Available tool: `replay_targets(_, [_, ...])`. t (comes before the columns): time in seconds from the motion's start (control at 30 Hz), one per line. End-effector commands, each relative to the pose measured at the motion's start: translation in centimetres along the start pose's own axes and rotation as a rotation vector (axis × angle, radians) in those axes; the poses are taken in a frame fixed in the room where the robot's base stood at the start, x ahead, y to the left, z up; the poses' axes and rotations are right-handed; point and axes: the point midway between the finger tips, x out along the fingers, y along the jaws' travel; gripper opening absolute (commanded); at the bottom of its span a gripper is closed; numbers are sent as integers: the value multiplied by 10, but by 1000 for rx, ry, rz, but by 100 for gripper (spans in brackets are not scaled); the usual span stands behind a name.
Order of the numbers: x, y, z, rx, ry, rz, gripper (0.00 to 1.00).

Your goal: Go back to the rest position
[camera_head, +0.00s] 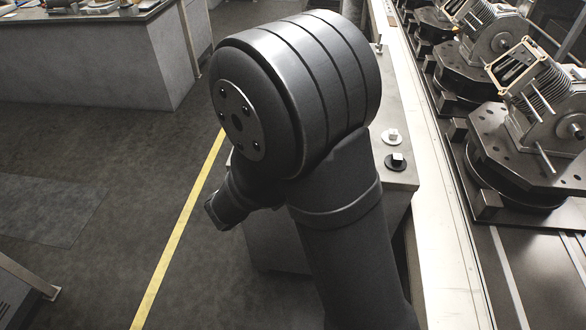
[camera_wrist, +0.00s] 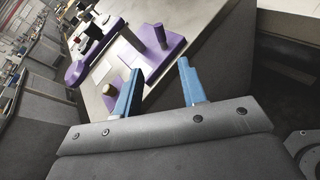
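In the wrist view my gripper (camera_wrist: 159,68) shows two blue fingers spread apart, with nothing held between them. Beyond the fingertips a pale bench top carries a purple fixture (camera_wrist: 148,60) with an upright purple peg (camera_wrist: 160,38). A second, long purple part (camera_wrist: 97,50) lies to its left. The fingers seem to hang clear of these parts, but the exact gap cannot be told. In the head view my arm fills the middle of the picture and the fingers cannot be made out.
A conveyor (camera_head: 505,275) at the right carries motor-like units (camera_head: 555,115) on dark round fixtures. A grey bench with a white-based knob (camera_head: 392,136) and a black-based knob (camera_head: 396,161) stands behind my arm. Open floor (camera_head: 120,140) with a yellow line (camera_head: 180,230) is at left.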

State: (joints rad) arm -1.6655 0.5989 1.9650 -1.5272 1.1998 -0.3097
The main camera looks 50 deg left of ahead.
Motion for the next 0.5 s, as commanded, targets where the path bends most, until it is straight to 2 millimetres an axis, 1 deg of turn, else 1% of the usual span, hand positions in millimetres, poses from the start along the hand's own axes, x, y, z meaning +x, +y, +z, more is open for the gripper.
replay_targets(0.37, [2, 0, 0, 0, 0, 0, 38])
replay_targets(0.5, [11, 0, 0, 1, 0, -1, 38])
